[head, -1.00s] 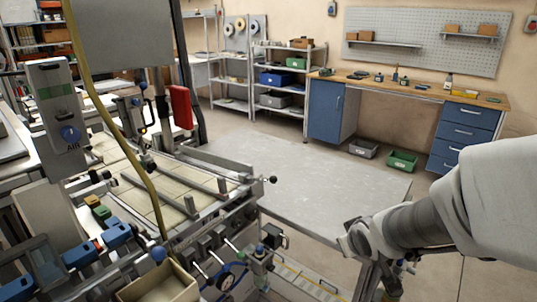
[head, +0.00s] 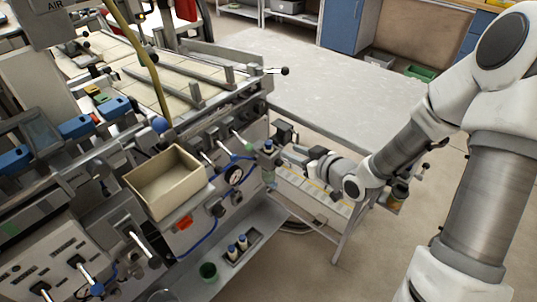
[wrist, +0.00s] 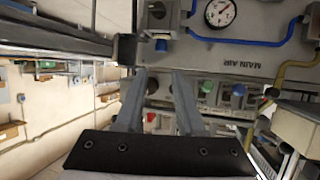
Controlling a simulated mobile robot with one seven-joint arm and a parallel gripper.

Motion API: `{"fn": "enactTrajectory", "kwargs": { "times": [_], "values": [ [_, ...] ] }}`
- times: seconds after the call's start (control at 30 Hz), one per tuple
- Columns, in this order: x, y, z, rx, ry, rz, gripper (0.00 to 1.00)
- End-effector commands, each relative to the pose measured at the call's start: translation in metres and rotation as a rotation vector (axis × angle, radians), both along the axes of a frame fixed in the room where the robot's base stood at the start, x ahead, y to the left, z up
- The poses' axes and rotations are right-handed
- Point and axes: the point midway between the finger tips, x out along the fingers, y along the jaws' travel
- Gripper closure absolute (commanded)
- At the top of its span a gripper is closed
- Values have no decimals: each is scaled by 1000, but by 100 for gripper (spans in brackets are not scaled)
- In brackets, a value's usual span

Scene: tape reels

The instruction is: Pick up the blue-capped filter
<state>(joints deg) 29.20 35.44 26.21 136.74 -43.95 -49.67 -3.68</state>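The blue-capped filter (head: 268,166) is upright on the front of the machine, at the right end of its panel, with a clear bowl below the cap. In the wrist view its blue cap (wrist: 161,46) appears upside down, just past the fingertips. My gripper (head: 288,153) is close to the right of the filter in the head view, pointing left at it. In the wrist view my gripper (wrist: 158,76) is open, with nothing between the two fingers. Most of the filter's body is hard to make out there.
A dark bracket (head: 285,133) juts out just above my gripper. An open beige box (head: 166,182) sits further left. Small blue-capped bottles (head: 238,248) stand on the lower shelf. A grey table (head: 320,85) lies behind.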

Motion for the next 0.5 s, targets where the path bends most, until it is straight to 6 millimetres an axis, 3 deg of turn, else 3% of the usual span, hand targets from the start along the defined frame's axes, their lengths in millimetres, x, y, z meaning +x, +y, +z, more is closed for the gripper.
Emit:
{"fn": "enactTrajectory", "kwargs": {
  "times": [0.3, 0.5],
  "values": [
    [48, 38, -28, 0, 0, 1, 62],
    [60, 46, -33, -2, 1, -1, 62]
  ]
}}
